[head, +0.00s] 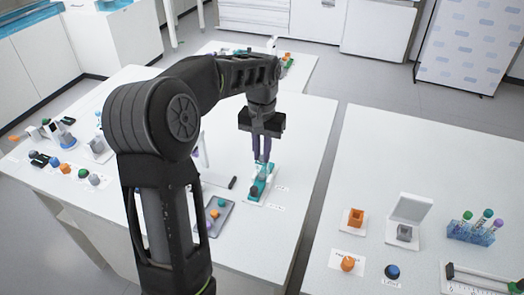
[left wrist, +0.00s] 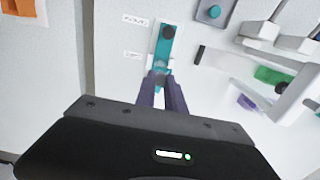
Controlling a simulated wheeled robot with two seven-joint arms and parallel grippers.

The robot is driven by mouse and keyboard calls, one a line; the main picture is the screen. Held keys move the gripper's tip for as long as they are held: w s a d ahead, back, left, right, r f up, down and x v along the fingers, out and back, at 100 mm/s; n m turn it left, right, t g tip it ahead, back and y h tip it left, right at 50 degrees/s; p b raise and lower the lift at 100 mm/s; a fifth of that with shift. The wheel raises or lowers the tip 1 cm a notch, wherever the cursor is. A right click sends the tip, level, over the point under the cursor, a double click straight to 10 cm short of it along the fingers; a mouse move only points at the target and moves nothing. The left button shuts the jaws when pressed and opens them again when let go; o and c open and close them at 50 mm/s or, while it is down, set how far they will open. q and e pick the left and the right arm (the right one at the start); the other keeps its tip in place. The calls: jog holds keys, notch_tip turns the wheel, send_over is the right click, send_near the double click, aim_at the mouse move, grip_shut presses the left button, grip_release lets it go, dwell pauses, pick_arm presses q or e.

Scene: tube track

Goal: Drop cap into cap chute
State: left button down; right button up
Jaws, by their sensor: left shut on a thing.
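My left gripper (head: 262,158) points down over a teal chute on a white base (head: 255,192), on the middle table. In the left wrist view the closed fingers (left wrist: 162,78) reach toward the near end of the teal chute (left wrist: 164,48). They are shut on a small cap, mostly hidden between the fingertips; its colour is unclear. I cannot tell whether it touches the chute. A dark round piece (left wrist: 169,32) sits at the chute's other end. My right gripper is not in view.
A grey tray (head: 228,207) with small teal and orange pieces lies left of the chute. The right table holds an orange block (head: 356,217), an open white box (head: 409,208) and a tube rack (head: 471,233). A gap separates the tables.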

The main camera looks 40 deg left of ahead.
pick_arm(q)
jog(key=shift+f, duration=0.15)
dwell(0.7)
jog(key=c, duration=1.3)
grip_release()
jog(key=shift+c, duration=0.2)
notch_tip(320, 180, up, 8)
jog(key=shift+f, duration=0.1)
dwell(0.4)
